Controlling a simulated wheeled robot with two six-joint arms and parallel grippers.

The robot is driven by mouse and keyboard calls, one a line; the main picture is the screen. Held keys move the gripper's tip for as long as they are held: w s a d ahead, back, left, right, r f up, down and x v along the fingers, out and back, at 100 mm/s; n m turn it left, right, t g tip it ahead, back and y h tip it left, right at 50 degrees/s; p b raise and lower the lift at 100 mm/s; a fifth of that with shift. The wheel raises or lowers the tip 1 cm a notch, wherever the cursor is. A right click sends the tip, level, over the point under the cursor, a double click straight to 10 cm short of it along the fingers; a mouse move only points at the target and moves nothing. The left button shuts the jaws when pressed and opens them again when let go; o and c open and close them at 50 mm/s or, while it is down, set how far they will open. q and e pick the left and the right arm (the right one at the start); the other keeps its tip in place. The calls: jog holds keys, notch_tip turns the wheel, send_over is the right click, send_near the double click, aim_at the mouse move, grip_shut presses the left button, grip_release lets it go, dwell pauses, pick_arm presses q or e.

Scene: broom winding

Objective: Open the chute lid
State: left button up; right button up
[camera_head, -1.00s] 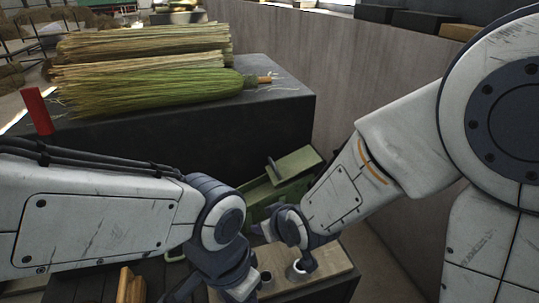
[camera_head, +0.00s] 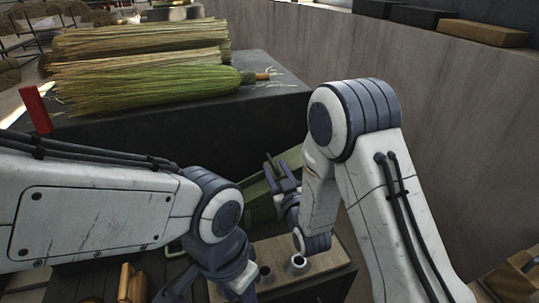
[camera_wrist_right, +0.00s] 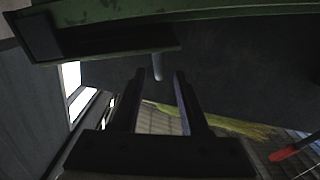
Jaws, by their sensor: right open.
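The green chute (camera_head: 258,200) stands in front of the dark bench, partly hidden behind my right gripper. Its green lid (camera_wrist_right: 200,15) spans the top of the right wrist view and looks shut. A short grey handle (camera_wrist_right: 157,68) sticks out from it. My right gripper (camera_head: 281,168) is at the handle, its fingers apart. In the right wrist view, the handle shows between and just beyond the open fingertips (camera_wrist_right: 160,76), with no clear contact. My left gripper (camera_head: 212,290) hangs low at the bottom of the head view; its fingertips are unclear.
Brooms (camera_head: 150,88) lie on the dark bench (camera_head: 230,125), with a red block (camera_head: 36,110) at its left. A wooden board (camera_head: 330,262) with small metal cups (camera_head: 299,263) is below my right gripper. A grey wall (camera_head: 400,75) curves along the right.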

aim_at(269, 156)
jog(key=p+x, duration=0.1)
jog(key=x, duration=0.5)
grip_shut()
dwell(1.4)
